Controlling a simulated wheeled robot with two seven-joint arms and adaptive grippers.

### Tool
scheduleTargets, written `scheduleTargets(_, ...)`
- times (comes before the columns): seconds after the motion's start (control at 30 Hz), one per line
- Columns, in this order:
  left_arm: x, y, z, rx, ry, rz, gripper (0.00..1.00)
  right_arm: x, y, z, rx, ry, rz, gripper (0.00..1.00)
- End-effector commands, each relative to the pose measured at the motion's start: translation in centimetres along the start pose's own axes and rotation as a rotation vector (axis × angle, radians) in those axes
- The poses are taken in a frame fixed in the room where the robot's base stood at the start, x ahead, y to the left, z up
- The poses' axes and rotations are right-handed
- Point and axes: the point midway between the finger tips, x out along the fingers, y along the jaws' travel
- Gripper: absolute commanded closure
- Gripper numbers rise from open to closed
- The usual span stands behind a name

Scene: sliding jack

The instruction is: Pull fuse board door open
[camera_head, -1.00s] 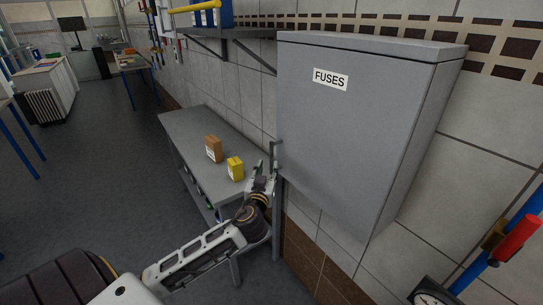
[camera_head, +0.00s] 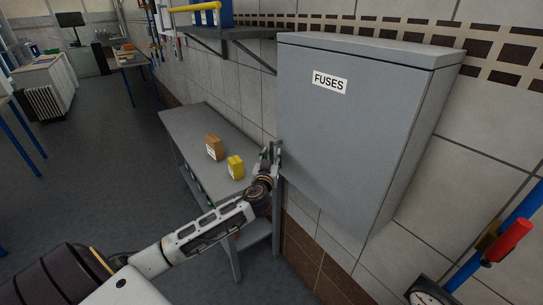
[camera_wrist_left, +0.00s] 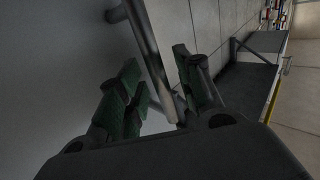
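The grey fuse board door (camera_head: 340,130) carries a white FUSES label (camera_head: 330,82) and looks closed. Its bar handle (camera_head: 278,153) is at the door's lower left edge. My left gripper (camera_head: 268,158) is at this handle. In the left wrist view, the metal handle bar (camera_wrist_left: 148,50) runs between the two green-padded fingers of my left gripper (camera_wrist_left: 160,85). The fingers are apart, one on each side of the bar, with gaps visible. The door's face (camera_wrist_left: 70,60) fills the left of that view. My right gripper is not in view.
A grey side table (camera_head: 195,125) below and left of the fuse board holds a brown box (camera_head: 214,147) and a yellow box (camera_head: 235,167). A wall shelf (camera_head: 240,33) is above. A red-handled blue pipe (camera_head: 508,240) and a gauge (camera_head: 428,294) are lower right.

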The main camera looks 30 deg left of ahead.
Motion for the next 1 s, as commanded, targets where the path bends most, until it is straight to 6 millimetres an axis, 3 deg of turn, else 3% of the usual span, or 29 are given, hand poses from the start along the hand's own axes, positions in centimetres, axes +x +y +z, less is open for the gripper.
scheduleTargets(0.47, 0.69, -0.01, 0.00, 0.000, 0.000, 0.000, 0.65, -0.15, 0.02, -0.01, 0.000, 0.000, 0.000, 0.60)
scheduleTargets(0.77, 0.67, 0.00, -0.01, 0.000, 0.000, 0.000, 0.99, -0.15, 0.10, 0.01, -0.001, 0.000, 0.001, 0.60)
scheduleTargets(1.0, 0.67, 0.00, -0.01, 0.000, 0.000, 0.000, 1.00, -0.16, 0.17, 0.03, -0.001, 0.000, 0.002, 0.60)
